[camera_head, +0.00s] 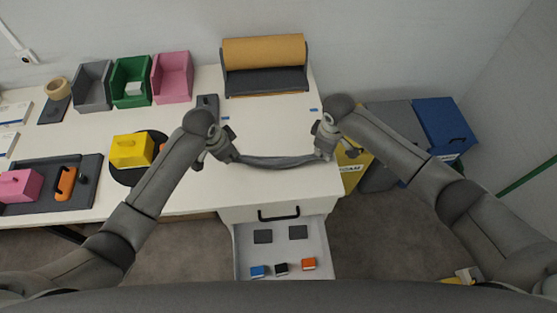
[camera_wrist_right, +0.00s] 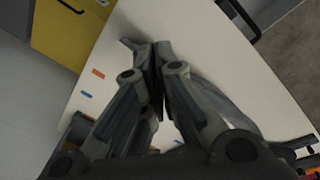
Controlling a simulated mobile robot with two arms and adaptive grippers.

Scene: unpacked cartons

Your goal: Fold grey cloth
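The grey cloth (camera_head: 275,162) hangs as a narrow, slightly sagging band between my two grippers, over the white table near its right end. My left gripper (camera_head: 233,157) is at the cloth's left end and appears shut on it. My right gripper (camera_head: 325,154) is at the cloth's right end. In the right wrist view my right gripper (camera_wrist_right: 158,110) has its fingers close together on the cloth, with grey fabric (camera_wrist_right: 208,95) spreading beside and behind them. The fingers hide part of the cloth there.
The white table (camera_head: 215,185) has a paper roll holder (camera_head: 265,82) at the back. Grey, green and pink bins (camera_head: 172,78) stand back left. A yellow box (camera_head: 131,150) sits left of my left arm. An open drawer (camera_head: 281,250) juts out in front. Bins (camera_head: 443,125) stand right.

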